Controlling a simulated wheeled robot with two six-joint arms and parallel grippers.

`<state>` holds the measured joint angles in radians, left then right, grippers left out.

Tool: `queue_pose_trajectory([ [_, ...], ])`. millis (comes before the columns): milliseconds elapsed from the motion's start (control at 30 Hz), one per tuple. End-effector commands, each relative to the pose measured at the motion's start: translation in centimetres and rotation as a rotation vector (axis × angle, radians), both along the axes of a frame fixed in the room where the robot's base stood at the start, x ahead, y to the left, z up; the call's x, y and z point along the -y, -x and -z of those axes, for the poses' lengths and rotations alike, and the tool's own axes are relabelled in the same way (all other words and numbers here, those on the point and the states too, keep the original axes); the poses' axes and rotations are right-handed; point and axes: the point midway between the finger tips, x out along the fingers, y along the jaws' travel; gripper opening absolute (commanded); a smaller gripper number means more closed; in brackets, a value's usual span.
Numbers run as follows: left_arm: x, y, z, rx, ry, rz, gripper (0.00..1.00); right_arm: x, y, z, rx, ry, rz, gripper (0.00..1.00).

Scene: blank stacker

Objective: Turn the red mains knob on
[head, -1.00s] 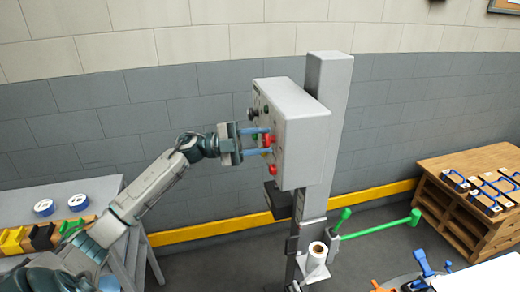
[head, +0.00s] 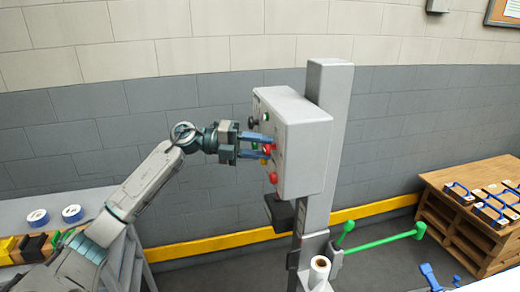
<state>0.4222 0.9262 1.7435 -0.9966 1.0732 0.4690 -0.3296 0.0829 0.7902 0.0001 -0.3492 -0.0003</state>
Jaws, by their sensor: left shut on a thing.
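The grey control box (head: 305,150) hangs on a grey post, its panel facing left. A red knob (head: 267,148) sits midway down the panel, partly hidden by the fingers. My left gripper (head: 268,147) reaches in from the left, its two blue fingers shut on this red knob, one above and one below. A second red control (head: 273,178) is lower on the panel and apart from the fingers. The knob's marking and angle are too small to read. My right gripper is not in view.
A green handle (head: 385,238) sticks out right of the post.

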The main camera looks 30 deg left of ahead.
Motion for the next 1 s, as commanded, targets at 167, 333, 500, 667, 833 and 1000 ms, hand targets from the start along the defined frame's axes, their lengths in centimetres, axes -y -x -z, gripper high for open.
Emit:
queue_pose_trajectory([
  [167,0.03,0.05,0.13,0.007,-0.011,0.003,0.13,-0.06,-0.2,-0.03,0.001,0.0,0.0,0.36],
  [333,0.04,0.05,0.14,0.006,-0.012,0.002,0.13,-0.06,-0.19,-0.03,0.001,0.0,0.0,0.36],
  [500,0.04,0.05,0.14,0.005,-0.011,0.002,0.45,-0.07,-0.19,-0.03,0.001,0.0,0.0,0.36],
  [667,0.02,0.04,0.09,0.005,-0.009,0.002,0.57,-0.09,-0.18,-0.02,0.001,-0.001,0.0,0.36],
  [833,0.01,0.03,0.05,0.006,-0.009,0.001,0.57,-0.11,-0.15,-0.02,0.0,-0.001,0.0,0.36],
  [1000,-0.2,0.03,-0.01,0.005,-0.009,0.002,0.57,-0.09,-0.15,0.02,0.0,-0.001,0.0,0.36],
])
